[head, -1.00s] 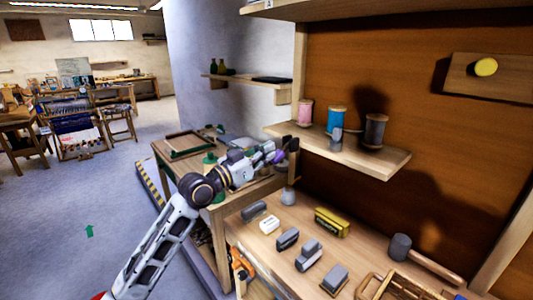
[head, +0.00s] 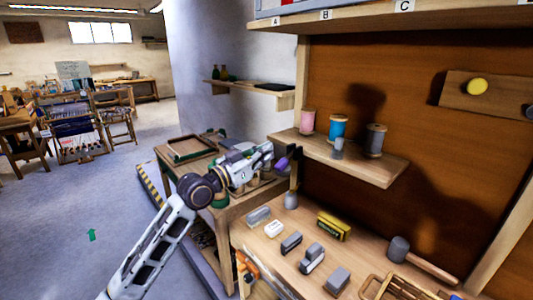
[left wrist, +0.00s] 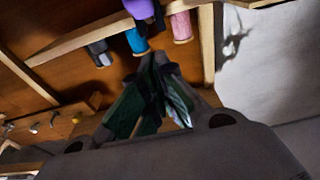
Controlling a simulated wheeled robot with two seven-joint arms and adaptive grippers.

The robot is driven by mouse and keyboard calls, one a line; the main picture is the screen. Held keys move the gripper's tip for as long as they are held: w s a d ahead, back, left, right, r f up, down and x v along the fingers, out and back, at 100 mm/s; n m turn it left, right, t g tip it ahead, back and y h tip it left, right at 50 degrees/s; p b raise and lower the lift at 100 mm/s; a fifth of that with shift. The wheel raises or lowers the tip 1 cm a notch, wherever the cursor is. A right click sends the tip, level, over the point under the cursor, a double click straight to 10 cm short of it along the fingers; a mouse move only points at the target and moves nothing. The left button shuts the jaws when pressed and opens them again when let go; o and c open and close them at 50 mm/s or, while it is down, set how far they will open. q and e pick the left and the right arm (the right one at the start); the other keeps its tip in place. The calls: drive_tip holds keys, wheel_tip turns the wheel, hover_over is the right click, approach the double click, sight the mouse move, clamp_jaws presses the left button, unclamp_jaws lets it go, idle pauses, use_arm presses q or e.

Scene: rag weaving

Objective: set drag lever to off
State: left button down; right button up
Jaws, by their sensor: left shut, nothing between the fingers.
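My left gripper (head: 268,154) is shut and empty beside the left end of the spool shelf. In the left wrist view its dark fingers (left wrist: 155,62) point up the picture, close together. A purple handle (head: 281,163) shows just right of the fingers. In the left wrist view the purple handle (left wrist: 140,8) is at the top edge, on a dark shaft, beyond the fingertips. It looks like a lever knob, but I cannot tell for sure that it is the drag lever, nor read its setting. Whether the fingers touch it is unclear. My right gripper is out of view.
The shelf (head: 375,173) holds a pink spool (head: 307,122), a blue spool (head: 337,128) and a grey spool (head: 375,141). The workbench (head: 262,258) below carries several grey blocks and a yellow box (head: 333,226). Open floor lies at left.

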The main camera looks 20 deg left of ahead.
use_arm(q)
drive_tip(key=f+b+v, duration=0.1)
drive_tip(key=b+v, duration=0.1)
drive_tip(key=v, duration=0.6)
drive_tip(key=shift+s+a, duration=0.2)
drive_tip(key=shift+s, duration=0.05)
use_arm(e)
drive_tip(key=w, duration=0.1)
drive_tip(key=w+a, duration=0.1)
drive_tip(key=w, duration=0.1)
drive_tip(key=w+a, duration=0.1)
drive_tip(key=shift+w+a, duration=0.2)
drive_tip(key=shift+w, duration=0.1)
use_arm(q)
drive_tip(key=shift+f, duration=0.1)
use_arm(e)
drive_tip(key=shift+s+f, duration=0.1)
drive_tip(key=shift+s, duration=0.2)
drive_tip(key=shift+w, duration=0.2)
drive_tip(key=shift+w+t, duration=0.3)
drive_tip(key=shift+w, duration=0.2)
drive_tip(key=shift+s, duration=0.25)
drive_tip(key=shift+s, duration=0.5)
